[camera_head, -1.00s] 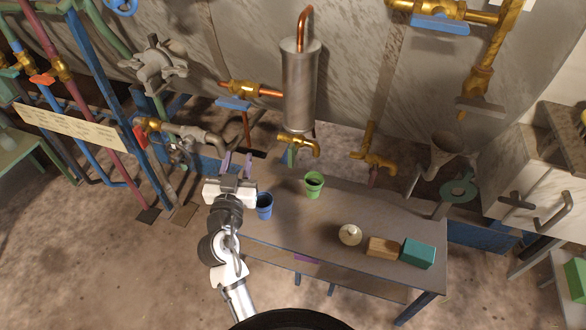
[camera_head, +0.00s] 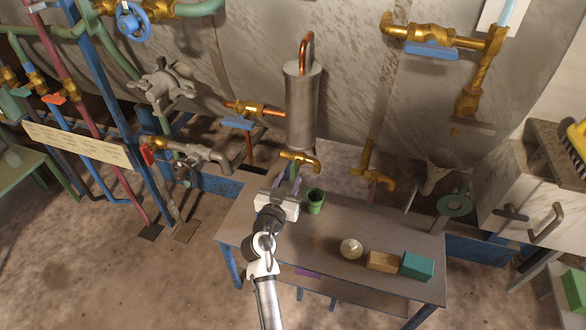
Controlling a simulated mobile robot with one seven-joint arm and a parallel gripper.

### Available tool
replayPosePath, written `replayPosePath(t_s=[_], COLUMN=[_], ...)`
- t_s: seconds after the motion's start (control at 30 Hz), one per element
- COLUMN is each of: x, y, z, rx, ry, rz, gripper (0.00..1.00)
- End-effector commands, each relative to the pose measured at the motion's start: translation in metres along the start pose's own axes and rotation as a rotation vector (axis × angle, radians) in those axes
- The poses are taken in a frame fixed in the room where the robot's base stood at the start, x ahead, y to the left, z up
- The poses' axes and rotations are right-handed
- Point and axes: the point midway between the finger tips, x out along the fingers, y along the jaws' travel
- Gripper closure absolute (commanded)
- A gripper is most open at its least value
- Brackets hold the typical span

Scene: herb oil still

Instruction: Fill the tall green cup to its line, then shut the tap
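The green cup (camera_head: 315,203) stands upright on the workbench, just right of my gripper. Its inside looks dark, and I cannot make out a line or a liquid level. A brass tap (camera_head: 301,158) sticks out under the steel cylinder, above and behind the cup, its spout pointing right. A green lever (camera_head: 292,172) hangs from this tap. I see no clear stream from the spout. My gripper (camera_head: 286,182) is by the lever, its lilac fingers apart, one on each side in the picture. I cannot tell whether they touch the lever. The blue cup is hidden behind my gripper.
A pale round pot (camera_head: 350,249), a wooden block (camera_head: 383,261) and a teal box (camera_head: 417,266) stand on the right of the workbench (camera_head: 320,235). Another brass tap (camera_head: 374,178) is to the right. The steel cylinder (camera_head: 304,105) is above the tap.

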Motion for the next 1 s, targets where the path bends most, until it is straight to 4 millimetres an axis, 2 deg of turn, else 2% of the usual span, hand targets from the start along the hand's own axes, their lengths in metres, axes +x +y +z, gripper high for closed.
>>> replayPosePath(t_s=[0.1, 0.23, 0.4, 0.63, 0.67, 0.9, 1.0], x=[0.022, 0.036, 0.044, 0.045, 0.045, 0.045, 0.044], y=[0.000, 0.000, 0.000, 0.000, 0.000, 0.000, 0.000], z=[-0.002, -0.001, 0.000, 0.000, 0.000, 0.000, 0.000], rx=[0.000, 0.000, 0.000, 0.000, 0.000, 0.000, 0.000], ry=[0.000, 0.001, 0.000, 0.000, 0.000, 0.000, 0.000], rz=[0.001, 0.000, 0.000, 0.000, 0.000, -0.001, -0.001], gripper=[0.66, 0.66, 0.66, 0.66, 0.67, 0.99, 1.00])
